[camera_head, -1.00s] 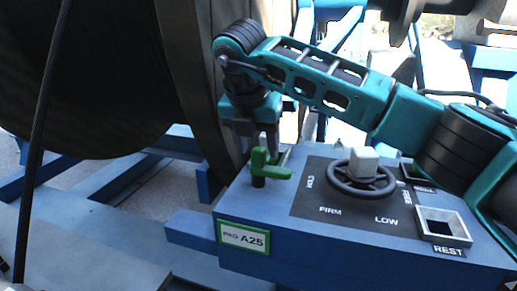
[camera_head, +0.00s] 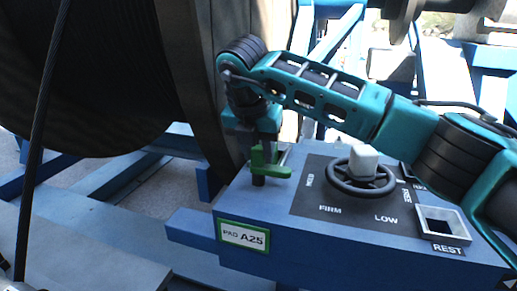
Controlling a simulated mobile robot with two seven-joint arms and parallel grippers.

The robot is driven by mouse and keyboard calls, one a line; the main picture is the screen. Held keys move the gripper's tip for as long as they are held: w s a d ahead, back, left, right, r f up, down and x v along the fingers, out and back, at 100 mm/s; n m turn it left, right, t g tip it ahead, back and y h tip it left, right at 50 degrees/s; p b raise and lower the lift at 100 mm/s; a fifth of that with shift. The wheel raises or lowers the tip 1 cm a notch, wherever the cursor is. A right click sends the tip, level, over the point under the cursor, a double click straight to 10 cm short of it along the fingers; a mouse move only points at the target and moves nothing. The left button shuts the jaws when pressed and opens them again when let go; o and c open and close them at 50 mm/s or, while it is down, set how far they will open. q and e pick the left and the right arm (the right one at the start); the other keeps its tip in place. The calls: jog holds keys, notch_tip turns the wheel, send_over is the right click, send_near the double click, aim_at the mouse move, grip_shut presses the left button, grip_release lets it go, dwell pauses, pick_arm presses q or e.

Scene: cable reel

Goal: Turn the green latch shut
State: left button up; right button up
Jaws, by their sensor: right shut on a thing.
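The green latch (camera_head: 270,170) stands at the left end of the blue control box, with a short post and an arm that points right. My right gripper (camera_head: 263,146) comes down over the latch from above. Its fingers are shut on the upper part of the latch and partly hide it. My left gripper is not in view.
A black handwheel with a pale knob (camera_head: 363,162) stands on the dark panel right of the latch. A square socket marked REST (camera_head: 440,222) is at the box's right. A sign reading PAD A25 (camera_head: 243,236) is on the front. The large reel (camera_head: 195,80) is close behind the gripper.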

jog(key=shift+c, duration=0.5)
